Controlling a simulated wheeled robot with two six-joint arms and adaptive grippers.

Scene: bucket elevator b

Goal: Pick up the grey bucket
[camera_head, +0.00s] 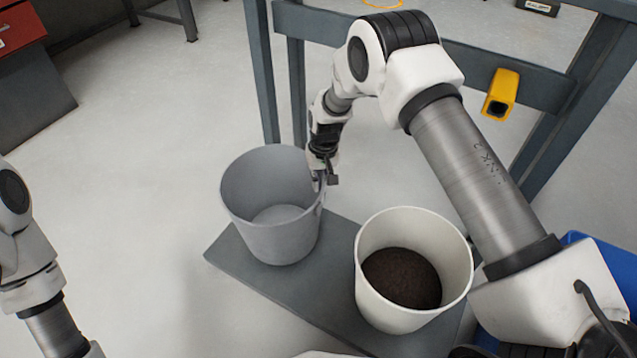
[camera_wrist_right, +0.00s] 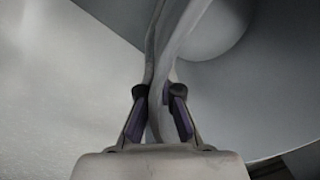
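The grey bucket (camera_head: 270,232) stands upright and empty at the left end of a dark grey board in the head view. My right gripper (camera_head: 319,178) reaches down onto its right rim. In the right wrist view, the bucket wall (camera_wrist_right: 178,40) runs between the two fingers of my right gripper (camera_wrist_right: 160,95). One finger is on each side of the wall, and both look closed against it. The bucket appears to rest on the board. My left arm shows at the left edge of the head view, but its gripper is out of view.
A white bucket (camera_head: 365,285) holding dark soil (camera_head: 402,278) stands right of the grey bucket on the same board (camera_head: 235,262). A steel frame (camera_head: 263,75) stands behind, with a yellow object (camera_head: 501,94) on its rail. A blue bin (camera_head: 612,258) is at right.

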